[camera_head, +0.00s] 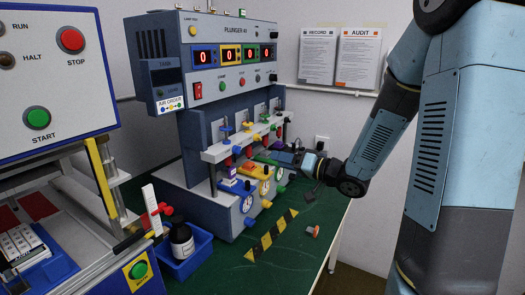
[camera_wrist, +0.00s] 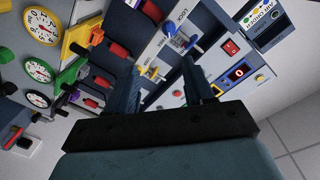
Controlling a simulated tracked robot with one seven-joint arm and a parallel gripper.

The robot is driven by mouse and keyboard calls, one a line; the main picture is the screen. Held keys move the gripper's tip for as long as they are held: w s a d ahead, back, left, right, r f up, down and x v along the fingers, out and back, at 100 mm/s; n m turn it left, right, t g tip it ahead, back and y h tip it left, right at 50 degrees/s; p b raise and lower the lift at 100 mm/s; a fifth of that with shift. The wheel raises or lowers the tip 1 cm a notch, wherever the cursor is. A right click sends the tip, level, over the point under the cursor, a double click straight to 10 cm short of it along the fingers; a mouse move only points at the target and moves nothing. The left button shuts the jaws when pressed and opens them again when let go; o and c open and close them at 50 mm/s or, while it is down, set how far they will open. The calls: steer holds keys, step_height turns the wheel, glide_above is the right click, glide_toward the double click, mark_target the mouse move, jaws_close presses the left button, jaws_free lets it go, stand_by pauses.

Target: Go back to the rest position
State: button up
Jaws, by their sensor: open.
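My gripper (camera_head: 268,154) reaches in from the right at the front of the plunger tester (camera_head: 225,99), near its row of plungers. In the wrist view my gripper (camera_wrist: 163,82) has its two dark fingers apart, with nothing seen held between them. The tester's clamps, red plungers and round gauges (camera_wrist: 38,70) fill the left of that view, close to the fingers. Whether a finger touches the tester cannot be told. My arm is bent, with its forearm low and its upper part at the right of the head view.
A blue tray (camera_head: 186,262) with a dark bottle (camera_head: 182,240) stands at the tester's front left. A striped strip (camera_head: 271,235) and a small orange-topped object (camera_head: 312,231) lie on the green table (camera_head: 300,258). A control panel (camera_head: 52,66) stands at left. Two notices hang behind.

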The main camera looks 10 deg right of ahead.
steer(key=s+d+r+m+h, duration=0.1)
steer(key=s+d+r+h, duration=0.3)
steer(key=d+r+h, duration=0.55)
steer(key=s+a+g+h, duration=0.1)
steer(key=s+g+h, duration=0.3)
steer(key=s, duration=1.8)
steer(key=shift+f+g, duration=0.3)
steer(key=shift+g, duration=0.6)
